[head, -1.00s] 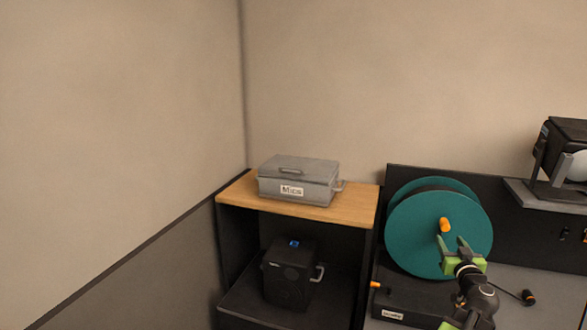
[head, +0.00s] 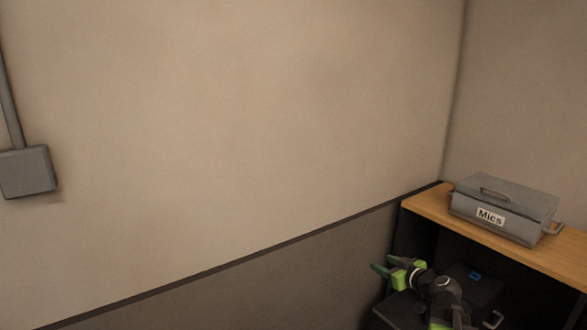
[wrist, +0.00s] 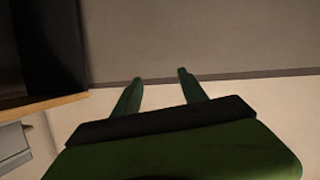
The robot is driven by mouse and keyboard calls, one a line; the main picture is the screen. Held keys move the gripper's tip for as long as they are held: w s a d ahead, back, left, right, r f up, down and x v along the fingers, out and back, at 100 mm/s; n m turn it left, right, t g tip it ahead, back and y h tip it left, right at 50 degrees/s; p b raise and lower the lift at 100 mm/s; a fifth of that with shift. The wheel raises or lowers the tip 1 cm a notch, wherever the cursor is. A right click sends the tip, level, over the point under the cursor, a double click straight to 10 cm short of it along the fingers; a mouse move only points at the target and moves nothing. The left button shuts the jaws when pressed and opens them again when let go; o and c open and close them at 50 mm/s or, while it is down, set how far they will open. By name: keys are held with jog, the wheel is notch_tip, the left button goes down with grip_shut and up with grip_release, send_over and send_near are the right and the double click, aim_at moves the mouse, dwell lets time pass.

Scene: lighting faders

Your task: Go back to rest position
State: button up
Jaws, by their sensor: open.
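My gripper (head: 377,270) is in the lower right of the head view, in front of the shelf unit and the dark lower wall. Its two green fingers point left and are apart, with nothing between them. In the wrist view the gripper (wrist: 160,80) shows both green fingers spread and empty, with wall behind them.
A wooden-topped shelf unit (head: 418,205) stands at the right, bearing a grey case labelled Mics (head: 505,207). A dark box with a blue spot (head: 475,277) sits inside it, partly behind my arm. A grey wall box (head: 27,172) is at the far left.

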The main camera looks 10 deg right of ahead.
jog(key=s+a+f+n+g+y, duration=0.1)
jog(key=s+a+f+g, duration=0.15)
jog(key=a, duration=0.75)
jog(key=s+a+f+n+g, duration=0.1)
jog(key=a+f+g, duration=0.25)
jog(key=a, duration=0.55)
jog(key=s+a+f+n+g+y, duration=0.15)
jog(key=a+f, duration=0.25)
jog(key=a, duration=0.6)
jog(key=s+d+f+m+g+h, duration=0.2)
jog(key=s+d+m+g+h, duration=0.1)
jog(key=s+m, duration=0.1)
jog(key=s+d+f+m+g+h, duration=0.3)
jog(key=s, duration=0.4)
jog(key=shift+d+f+m, duration=0.3)
jog(key=shift+f+m, duration=0.05)
